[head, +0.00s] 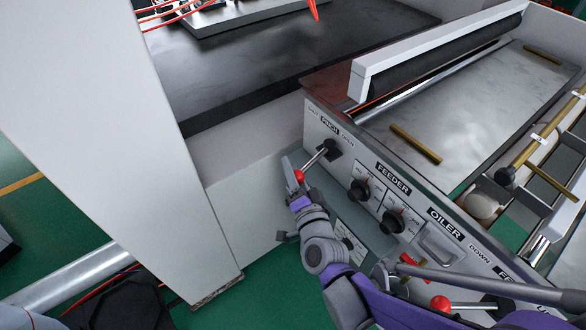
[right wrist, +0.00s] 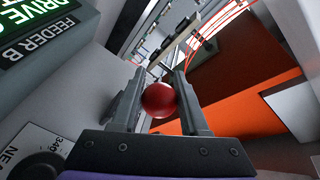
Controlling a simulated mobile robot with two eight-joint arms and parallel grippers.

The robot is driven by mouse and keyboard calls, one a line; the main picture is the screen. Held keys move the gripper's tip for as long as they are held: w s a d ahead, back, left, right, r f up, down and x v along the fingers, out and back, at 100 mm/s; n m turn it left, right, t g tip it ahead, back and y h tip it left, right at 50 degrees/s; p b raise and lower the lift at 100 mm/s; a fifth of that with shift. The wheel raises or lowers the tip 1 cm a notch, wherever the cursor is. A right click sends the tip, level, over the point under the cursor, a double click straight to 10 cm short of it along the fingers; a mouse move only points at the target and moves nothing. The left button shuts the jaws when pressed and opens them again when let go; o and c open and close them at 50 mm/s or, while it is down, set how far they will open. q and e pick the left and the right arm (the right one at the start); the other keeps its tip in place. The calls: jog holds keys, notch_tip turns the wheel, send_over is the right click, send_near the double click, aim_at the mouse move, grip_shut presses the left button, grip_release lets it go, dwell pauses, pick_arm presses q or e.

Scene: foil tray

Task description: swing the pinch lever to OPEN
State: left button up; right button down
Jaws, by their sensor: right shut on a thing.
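The pinch lever (head: 319,157) is a short metal rod with a red ball knob (head: 299,176), on the front panel below the label "PINCH" (head: 329,127). "OPEN" is printed to the right of that word and a fainter word to its left. From its dark pivot the rod points down and left in the head view. My right gripper (head: 293,174) is at the knob and shut on it. In the right wrist view the red knob (right wrist: 159,100) sits between the two fingers of the gripper (right wrist: 160,84). My left gripper is not in view.
Two black dials (head: 360,190) under the "FEEDER" label sit right of the lever. Farther along are an "OILER" label (head: 445,223), a red-tipped handle (head: 407,260) and another red knob (head: 440,303). A tall white panel (head: 110,120) stands at left. Green floor shows below.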

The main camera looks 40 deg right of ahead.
jog(key=shift+s, duration=0.1)
jog(key=c, duration=0.8)
grip_release()
jog(key=o, duration=0.4)
jog(key=shift+s+a+r, duration=0.15)
jog(key=shift+a, duration=0.1)
jog(key=shift+d, duration=0.1)
